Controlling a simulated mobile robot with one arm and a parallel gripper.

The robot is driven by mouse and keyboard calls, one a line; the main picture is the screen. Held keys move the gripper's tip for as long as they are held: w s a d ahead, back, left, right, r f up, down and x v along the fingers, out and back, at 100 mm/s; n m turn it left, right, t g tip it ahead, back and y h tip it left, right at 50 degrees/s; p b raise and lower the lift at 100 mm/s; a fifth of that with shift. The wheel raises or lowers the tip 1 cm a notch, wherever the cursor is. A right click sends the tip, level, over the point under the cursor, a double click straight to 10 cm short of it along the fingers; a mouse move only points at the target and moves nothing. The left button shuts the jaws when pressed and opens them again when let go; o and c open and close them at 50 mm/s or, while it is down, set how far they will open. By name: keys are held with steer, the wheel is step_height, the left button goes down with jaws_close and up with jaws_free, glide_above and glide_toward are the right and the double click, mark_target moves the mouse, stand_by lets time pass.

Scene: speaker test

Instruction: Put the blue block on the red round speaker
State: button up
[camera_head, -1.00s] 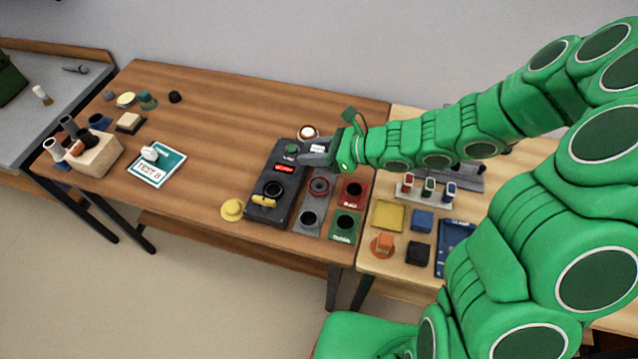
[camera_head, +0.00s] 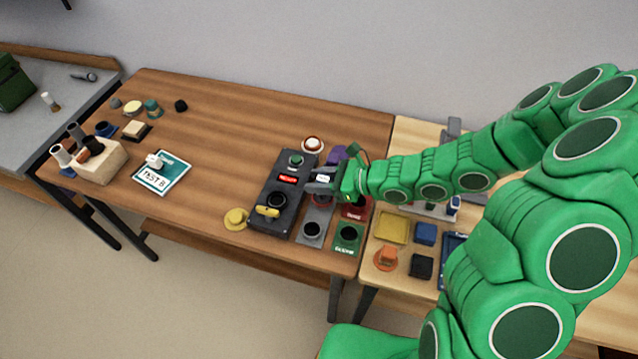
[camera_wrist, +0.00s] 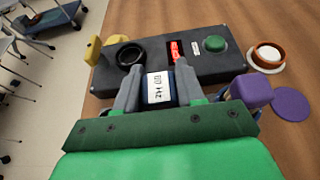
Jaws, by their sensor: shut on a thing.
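My gripper (camera_head: 318,184) is above the right edge of the black control box and the grey panel (camera_head: 303,239). In the wrist view my gripper (camera_wrist: 157,70) is shut on a small dark blue block (camera_wrist: 157,103) with a white label reading in Hz. Another blue block (camera_head: 425,233) lies on the light table. A round red-brown piece with a white top (camera_head: 312,144) stands behind the box, and shows in the wrist view (camera_wrist: 267,55). A red plate (camera_head: 359,213) is partly hidden.
The black box (camera_head: 269,222) carries a green button (camera_head: 296,160) and a yellow lever (camera_head: 267,211). A purple disc (camera_wrist: 291,105) and a purple block (camera_wrist: 250,90) are close by my right finger. A green plate (camera_head: 348,248) lies in front. The back of the brown table (camera_head: 240,110) is clear.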

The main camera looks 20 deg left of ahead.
steer(key=shift+f, duration=0.85)
steer(key=shift+f, duration=0.1)
steer(key=o, duration=1)
steer(key=shift+o, duration=0.2)
steer(key=shift+v, duration=0.75)
steer(key=v, duration=1)
steer(key=shift+d+r, duration=0.2)
steer(key=shift+d, duration=0.05)
steer(key=shift+r, duration=0.1)
